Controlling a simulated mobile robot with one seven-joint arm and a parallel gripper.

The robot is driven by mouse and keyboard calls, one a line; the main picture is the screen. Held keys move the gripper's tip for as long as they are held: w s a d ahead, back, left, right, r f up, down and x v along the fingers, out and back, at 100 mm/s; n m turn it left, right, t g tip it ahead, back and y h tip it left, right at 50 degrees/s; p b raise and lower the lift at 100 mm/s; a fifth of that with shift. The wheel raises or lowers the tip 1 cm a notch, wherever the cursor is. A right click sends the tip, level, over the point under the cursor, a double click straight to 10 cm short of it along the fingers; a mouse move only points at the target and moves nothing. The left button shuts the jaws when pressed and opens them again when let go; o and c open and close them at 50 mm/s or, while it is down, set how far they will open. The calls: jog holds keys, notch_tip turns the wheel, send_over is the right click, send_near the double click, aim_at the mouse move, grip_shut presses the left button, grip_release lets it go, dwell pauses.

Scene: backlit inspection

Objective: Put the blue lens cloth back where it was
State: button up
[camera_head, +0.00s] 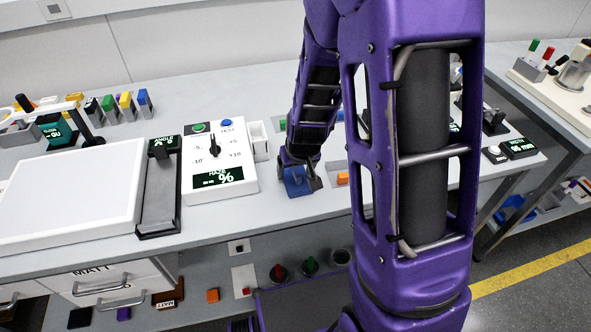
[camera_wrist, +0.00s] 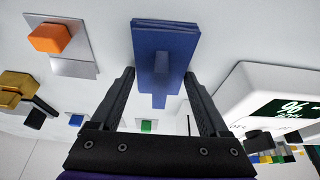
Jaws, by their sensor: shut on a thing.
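The blue lens cloth (camera_head: 297,182) is a flat, dark blue folded piece near the front edge of the bench, just right of the white haze meter. In the wrist view the cloth (camera_wrist: 165,42) lies between and beyond the fingertips, with a narrow blue part reaching down between them. My gripper (camera_head: 306,177) is shut on the cloth; its two black fingers (camera_wrist: 161,78) show on either side. I cannot tell whether the cloth touches the bench top. My arm hides part of the bench to the right.
The white haze meter (camera_head: 218,168) with a knob stands close on the left. An orange block (camera_head: 343,179) sits on a grey plate just right of the cloth; it also shows in the wrist view (camera_wrist: 52,38). A green block (camera_wrist: 148,126) and a blue block (camera_wrist: 76,120) are farther back.

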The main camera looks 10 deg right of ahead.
jog(key=o, duration=1.2)
jog(key=shift+c, duration=0.2)
jog(key=shift+r, duration=0.1)
jog(key=shift+r+p, duration=0.3)
jog(key=shift+p, duration=0.1)
jog(key=p+v, duration=0.1)
jog(key=v, duration=1)
jog(key=shift+s+r, duration=0.15)
jog(key=shift+r, duration=0.1)
